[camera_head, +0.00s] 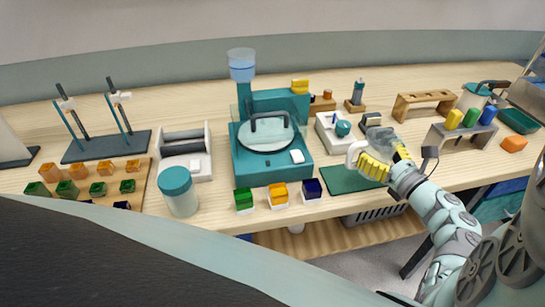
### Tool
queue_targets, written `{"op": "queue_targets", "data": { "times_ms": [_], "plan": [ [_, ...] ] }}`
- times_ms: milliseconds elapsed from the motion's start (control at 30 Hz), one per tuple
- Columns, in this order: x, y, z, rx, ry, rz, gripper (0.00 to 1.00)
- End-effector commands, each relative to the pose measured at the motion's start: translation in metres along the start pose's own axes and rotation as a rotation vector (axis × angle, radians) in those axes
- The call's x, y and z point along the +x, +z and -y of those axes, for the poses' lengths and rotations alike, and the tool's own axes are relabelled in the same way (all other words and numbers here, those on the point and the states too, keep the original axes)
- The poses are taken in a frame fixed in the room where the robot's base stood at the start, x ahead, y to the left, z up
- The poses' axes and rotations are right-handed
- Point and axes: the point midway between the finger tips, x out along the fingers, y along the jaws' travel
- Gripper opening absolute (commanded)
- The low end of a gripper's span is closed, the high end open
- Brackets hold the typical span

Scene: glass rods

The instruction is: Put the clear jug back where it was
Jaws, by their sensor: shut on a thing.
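My gripper (388,160) reaches in from the right over the front of the bench, its yellow finger parts spread to either side of a pale, see-through piece. This piece looks like the clear jug (384,138), and my gripper is shut on it. A white curved part, perhaps its handle, shows to the left. The fingers hide much of the jug, so its tilt and any contact with the bench are unclear. A dark green mat (342,182) lies just left of and below my gripper.
A teal machine (272,178) with a pale blue see-through vessel (242,70) stands left of centre. A small white device (335,128) is behind my gripper. Wooden (425,98) and grey (462,132) racks stand right. Green, orange and blue blocks line the front edge.

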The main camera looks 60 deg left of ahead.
Motion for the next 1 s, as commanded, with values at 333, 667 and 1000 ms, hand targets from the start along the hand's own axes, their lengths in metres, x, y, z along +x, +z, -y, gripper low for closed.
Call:
{"op": "queue_targets", "data": {
  "times_ms": [333,667,1000],
  "plan": [
    [0.033,-0.005,-0.033,0.001,0.005,0.002,0.31],
    [0.033,-0.037,-0.033,0.000,0.006,0.002,0.31],
    [0.033,-0.039,-0.033,-0.001,0.005,0.002,0.31]
  ]
}}
